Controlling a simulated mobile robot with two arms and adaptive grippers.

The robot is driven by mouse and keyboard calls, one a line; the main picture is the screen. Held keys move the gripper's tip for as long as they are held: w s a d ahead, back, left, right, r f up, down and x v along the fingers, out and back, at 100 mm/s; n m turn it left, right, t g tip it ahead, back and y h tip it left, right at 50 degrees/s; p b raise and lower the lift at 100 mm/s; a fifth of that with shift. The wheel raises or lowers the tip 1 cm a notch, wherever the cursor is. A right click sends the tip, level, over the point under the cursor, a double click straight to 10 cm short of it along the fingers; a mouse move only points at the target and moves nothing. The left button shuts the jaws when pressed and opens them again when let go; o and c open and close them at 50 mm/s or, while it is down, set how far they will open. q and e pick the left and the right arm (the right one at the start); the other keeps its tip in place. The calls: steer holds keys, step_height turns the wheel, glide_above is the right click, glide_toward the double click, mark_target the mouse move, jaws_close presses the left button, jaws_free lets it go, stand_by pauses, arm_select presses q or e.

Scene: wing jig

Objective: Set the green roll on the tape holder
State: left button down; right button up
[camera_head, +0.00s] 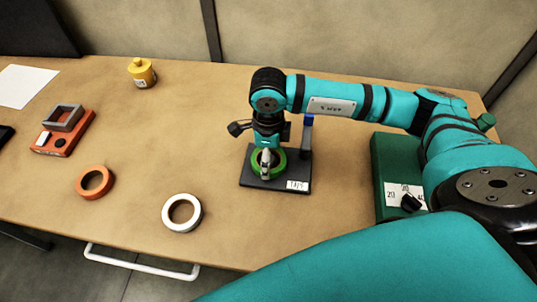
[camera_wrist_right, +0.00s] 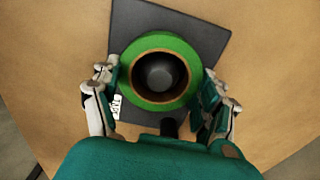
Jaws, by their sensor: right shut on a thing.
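The green roll (camera_head: 278,167) is between the fingers of my right gripper (camera_head: 267,160), over the dark tape holder base (camera_head: 295,172) with its white label. In the right wrist view the green roll (camera_wrist_right: 185,48) lies flat, with my right gripper's fingers (camera_wrist_right: 160,92) on its left and right sides. A dark round hub of the tape holder (camera_wrist_right: 135,18) shows inside the roll's hole. I cannot tell whether the roll rests on the base or is slightly above it. My left gripper is not in view.
A white roll (camera_head: 182,213) and an orange roll (camera_head: 95,182) lie to the left on the wooden table (camera_head: 205,130). A red device (camera_head: 63,132) and a yellow bottle (camera_head: 141,73) stand farther back. A green box (camera_head: 380,165) stands right of the holder.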

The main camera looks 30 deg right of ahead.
steer(key=shift+f, duration=0.15)
steer(key=o, duration=0.9)
steer(key=shift+c, duration=0.2)
step_height(320, 180, up, 11)
steer(key=p, duration=0.6)
steer(key=shift+s, duration=0.1)
